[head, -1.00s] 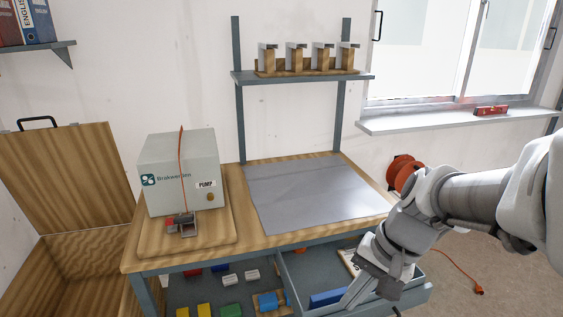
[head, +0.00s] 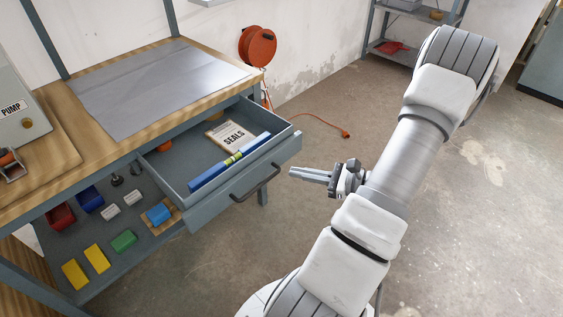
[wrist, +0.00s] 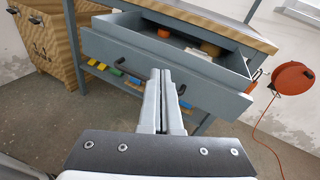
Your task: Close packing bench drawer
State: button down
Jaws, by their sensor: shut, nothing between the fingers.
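The packing bench drawer (head: 236,192) is pulled out from under the bench top, with a dark bar handle (head: 256,182) on its front. In it lie a blue bar with a yellow-green middle (head: 230,162) and a SEALS pad (head: 229,134). My gripper (head: 291,174) is shut and empty, in front of the drawer and just right of the handle in the head view, with its fingers toward the drawer front.
The bench top (head: 187,100) carries a grey mat and a pump box (head: 14,110). A lower shelf (head: 112,247) holds several coloured blocks. An orange cable reel (head: 257,46) hangs on the wall, its cable on the floor.

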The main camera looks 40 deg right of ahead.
jog(key=s+d+f+m+t+h+b, duration=0.1)
jog(key=s+d+f+m+t+h, duration=0.25)
jog(key=d+f+m+h, duration=0.25)
jog(key=b, duration=0.4)
send_near(281, 154)
jog(key=w, duration=0.6)
jog(key=shift+w+a+r, duration=0.15)
jog(key=shift+w+a, duration=0.15)
jog(key=shift+w, duration=0.1)
